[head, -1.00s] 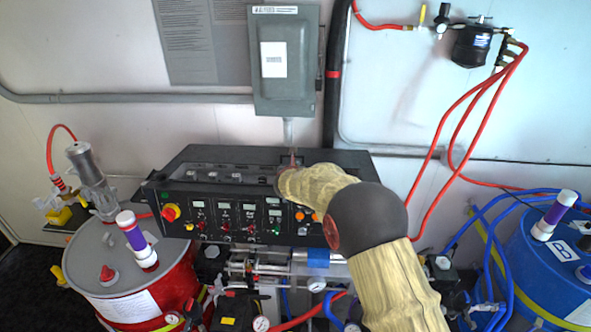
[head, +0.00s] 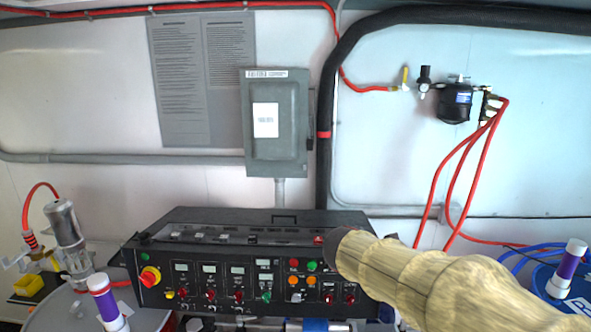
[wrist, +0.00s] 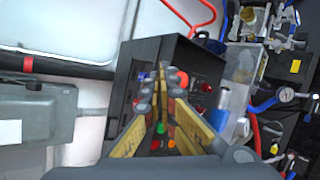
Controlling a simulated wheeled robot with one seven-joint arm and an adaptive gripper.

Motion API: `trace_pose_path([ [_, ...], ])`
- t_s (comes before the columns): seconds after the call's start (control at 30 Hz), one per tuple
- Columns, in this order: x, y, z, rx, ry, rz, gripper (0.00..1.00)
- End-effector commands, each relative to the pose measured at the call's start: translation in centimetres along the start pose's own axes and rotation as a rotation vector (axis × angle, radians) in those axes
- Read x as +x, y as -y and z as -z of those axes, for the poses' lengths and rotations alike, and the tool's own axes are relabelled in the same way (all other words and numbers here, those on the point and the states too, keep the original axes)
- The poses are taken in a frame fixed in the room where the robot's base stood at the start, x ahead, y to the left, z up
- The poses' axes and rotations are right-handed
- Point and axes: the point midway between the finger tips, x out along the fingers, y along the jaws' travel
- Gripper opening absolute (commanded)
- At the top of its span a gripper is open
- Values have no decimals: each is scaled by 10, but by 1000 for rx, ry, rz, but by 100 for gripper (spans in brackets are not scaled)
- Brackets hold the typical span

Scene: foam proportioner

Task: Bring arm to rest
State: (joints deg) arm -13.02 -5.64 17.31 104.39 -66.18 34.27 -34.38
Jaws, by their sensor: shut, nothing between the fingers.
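My arm, in a tan fabric sleeve, reaches in from the lower right of the head view and ends in front of the right part of the black control panel (head: 215,285). In the wrist view my gripper (wrist: 163,78) has its yellow-sided fingers closed together at the tips with nothing between them. The panel's front (wrist: 125,80) with red, green and orange buttons lies beyond and around the fingers. I cannot tell how far the tips are from the panel. In the head view the fingers are hidden behind the sleeve.
A grey electrical box (head: 276,125) is on the wall above the panel. A black filter (head: 454,103) with red hoses hangs at the right. A blue drum (head: 560,290) stands lower right, and a grey pump (head: 66,235) at the left.

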Motion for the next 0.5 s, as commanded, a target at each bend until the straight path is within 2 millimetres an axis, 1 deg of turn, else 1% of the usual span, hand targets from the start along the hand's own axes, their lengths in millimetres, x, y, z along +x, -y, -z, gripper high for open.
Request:
trace_pose_path([
  [0.03, -10, 34, -15, 137, 9, 37, 0],
  [0.07, -18, 52, -22, 220, 10, 63, 0],
  [0.1, -28, 75, -31, 329, 14, 96, 0],
  [0.17, -45, 111, -40, 492, 17, 148, 0],
  [0.2, -55, 137, -43, 601, 17, 183, 0],
  [0.23, -63, 155, -44, 681, 19, 209, 0],
  [0.27, -71, 174, -44, 761, 18, 236, 0],
  [0.3, -82, 199, -43, 867, 18, 271, 0],
  [0.37, -98, 237, -37, 1024, 14, 327, 0],
  [0.4, -108, 260, -31, 1125, 10, 364, 0],
  [0.5, -130, 312, -13, 1352, -1, 455, 0],
])
